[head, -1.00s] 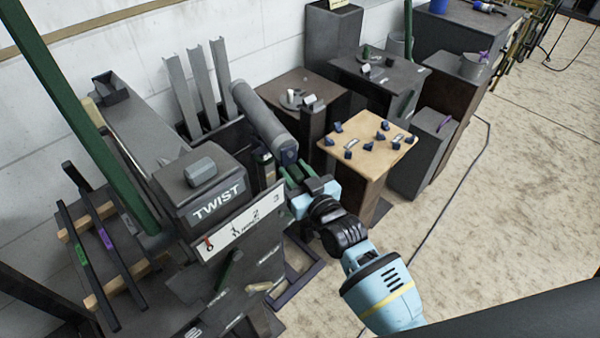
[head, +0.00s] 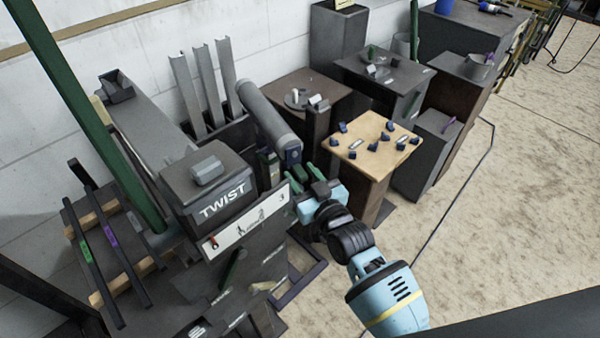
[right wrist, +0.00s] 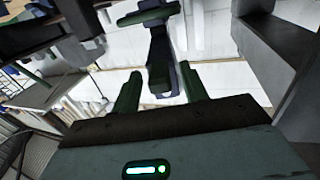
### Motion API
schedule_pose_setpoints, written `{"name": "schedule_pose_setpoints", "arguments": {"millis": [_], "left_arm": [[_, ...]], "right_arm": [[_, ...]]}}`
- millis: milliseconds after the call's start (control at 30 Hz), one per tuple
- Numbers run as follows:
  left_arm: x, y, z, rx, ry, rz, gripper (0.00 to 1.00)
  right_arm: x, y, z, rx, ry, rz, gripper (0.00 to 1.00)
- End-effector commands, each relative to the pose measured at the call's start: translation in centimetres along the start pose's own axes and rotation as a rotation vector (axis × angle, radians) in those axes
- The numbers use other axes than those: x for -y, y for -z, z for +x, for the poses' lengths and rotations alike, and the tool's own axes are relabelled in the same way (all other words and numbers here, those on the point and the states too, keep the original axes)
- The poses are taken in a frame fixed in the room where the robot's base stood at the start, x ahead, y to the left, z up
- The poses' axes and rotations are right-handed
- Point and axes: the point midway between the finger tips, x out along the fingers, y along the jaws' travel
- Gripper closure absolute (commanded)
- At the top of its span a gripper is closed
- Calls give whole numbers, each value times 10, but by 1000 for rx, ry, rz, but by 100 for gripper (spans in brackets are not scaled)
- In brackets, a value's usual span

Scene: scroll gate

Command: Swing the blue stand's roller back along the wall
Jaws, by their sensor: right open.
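A long grey roller (head: 268,115) slants down toward me from the wall side, and its near end has a dark blue cap (head: 292,156). What carries it below is mostly hidden behind the TWIST box and its sign; a dark blue-purple frame (head: 300,287) shows on the floor. My right gripper (head: 307,174) is open, its green fingers just right of and below the capped end, with no hold on it. In the right wrist view the open fingers (right wrist: 160,90) point at a dark upright piece with a green top (right wrist: 159,65). My left gripper is not in view.
The grey TWIST box (head: 207,180) and its white sign (head: 240,225) stand close left of the gripper. A wooden-topped stand with several dark blocks (head: 350,157) is close on the right. Grey channels (head: 205,85) lean at the wall. Floor at right is clear.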

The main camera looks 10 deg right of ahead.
Motion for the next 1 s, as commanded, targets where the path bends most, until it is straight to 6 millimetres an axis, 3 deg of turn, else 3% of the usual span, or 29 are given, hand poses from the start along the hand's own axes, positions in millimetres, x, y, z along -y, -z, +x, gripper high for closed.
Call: {"name": "schedule_pose_setpoints", "arguments": {"millis": [200, 400, 767, 1000], "left_arm": [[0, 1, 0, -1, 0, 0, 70], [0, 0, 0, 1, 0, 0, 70], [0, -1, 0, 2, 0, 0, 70], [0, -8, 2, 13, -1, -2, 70]], "right_arm": [[0, -1, -36, 3, 0, 0, 56], [0, -2, -59, 4, 1, 1, 56], [1, -1, -66, 3, 1, 0, 56], [-10, -8, -71, 12, 12, 100, 85]]}}
